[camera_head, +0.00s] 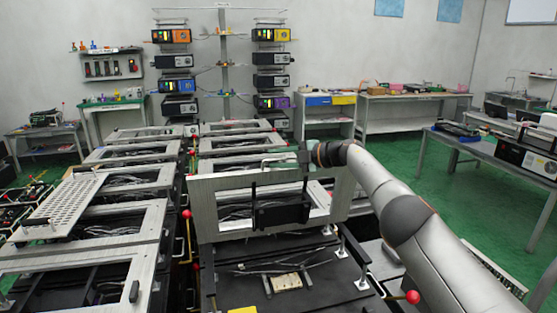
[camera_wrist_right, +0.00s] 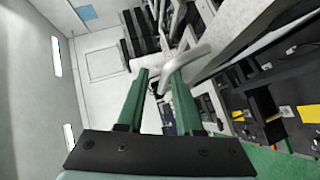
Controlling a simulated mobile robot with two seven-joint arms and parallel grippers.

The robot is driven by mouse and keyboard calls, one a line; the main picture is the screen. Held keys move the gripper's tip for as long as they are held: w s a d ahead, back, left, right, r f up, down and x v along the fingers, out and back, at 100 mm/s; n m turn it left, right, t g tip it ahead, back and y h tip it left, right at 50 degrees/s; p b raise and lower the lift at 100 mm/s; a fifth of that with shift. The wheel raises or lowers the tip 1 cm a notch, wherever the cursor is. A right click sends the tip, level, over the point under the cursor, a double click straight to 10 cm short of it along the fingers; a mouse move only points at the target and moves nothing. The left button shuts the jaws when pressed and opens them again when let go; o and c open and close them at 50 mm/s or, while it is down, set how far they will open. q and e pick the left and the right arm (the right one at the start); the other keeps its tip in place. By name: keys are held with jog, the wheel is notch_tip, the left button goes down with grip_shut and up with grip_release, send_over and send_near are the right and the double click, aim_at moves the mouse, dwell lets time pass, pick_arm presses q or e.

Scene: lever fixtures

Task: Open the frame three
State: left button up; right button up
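A grey rectangular frame (camera_head: 204,205) with a large opening stands tilted up, close to upright, over a black fixture at the centre of the head view. My left gripper is not in view.
Several similar frames lie flat in two rows, including one with a perforated plate (camera_head: 75,203) at the left. Below the raised frame is a black base (camera_head: 240,291) with cables and metal posts. A red-knobbed lever (camera_head: 412,297) is at the lower right.

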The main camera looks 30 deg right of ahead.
jog(key=shift+s+d+f, duration=0.15)
jog(key=shift+d+f, duration=0.1)
jog(key=b+v, duration=0.2)
jog(key=v, duration=1)
jog(key=shift+a+r, duration=0.15)
jog(key=shift+r, duration=0.15)
jog(key=shift+s, duration=0.1)
